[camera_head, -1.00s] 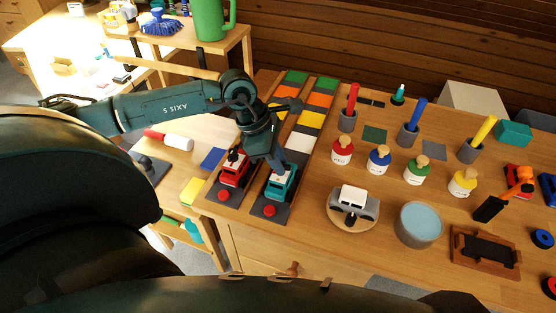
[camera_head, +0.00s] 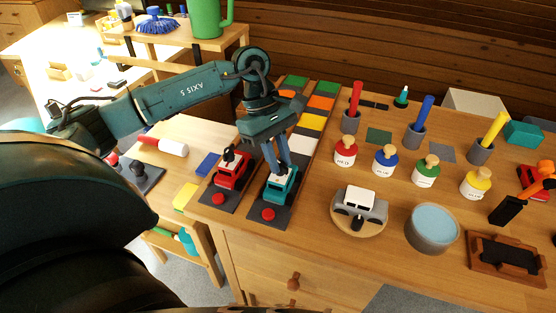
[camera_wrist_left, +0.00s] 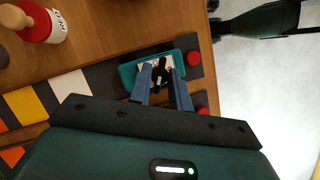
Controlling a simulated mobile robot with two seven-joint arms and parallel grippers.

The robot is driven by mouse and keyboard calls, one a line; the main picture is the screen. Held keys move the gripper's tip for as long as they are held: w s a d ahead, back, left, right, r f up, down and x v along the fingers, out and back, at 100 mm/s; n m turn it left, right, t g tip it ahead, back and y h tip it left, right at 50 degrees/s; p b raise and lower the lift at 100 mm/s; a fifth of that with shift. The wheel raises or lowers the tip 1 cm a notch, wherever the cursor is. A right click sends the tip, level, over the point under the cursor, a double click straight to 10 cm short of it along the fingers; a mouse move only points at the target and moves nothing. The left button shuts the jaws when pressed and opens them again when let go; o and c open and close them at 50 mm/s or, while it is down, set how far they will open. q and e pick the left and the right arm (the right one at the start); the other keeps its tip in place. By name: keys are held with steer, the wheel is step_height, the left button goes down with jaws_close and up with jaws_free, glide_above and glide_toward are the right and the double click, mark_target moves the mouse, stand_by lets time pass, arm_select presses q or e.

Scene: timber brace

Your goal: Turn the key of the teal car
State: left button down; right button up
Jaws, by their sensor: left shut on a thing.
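The teal car (camera_head: 282,187) stands on a dark grey strip with a red button (camera_head: 267,214) in front of it. It also shows in the left wrist view (camera_wrist_left: 126,73), with a white roof. A black key (camera_wrist_left: 159,74) stands up from that roof. My left gripper (camera_head: 278,166) reaches down onto the car's roof. In the left wrist view its two blue fingers (camera_wrist_left: 161,71) are shut on the key, one on either side. In the head view the fingers mostly hide the key. My right gripper is not in view.
A red car (camera_head: 231,172) with its own black key stands close on the left. A toy car on a round wooden stand (camera_head: 373,224), a grey pot (camera_head: 432,228) and several labelled bottles are to the right. Coloured tiles (camera_head: 313,122) lie behind the cars.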

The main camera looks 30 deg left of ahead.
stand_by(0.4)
arm_select(q)
steer(key=c, duration=1.3)
jaws_free()
steer(key=v, duration=1.3)
steer(key=shift+r, duration=0.15)
steer(key=shift+w, duration=0.1)
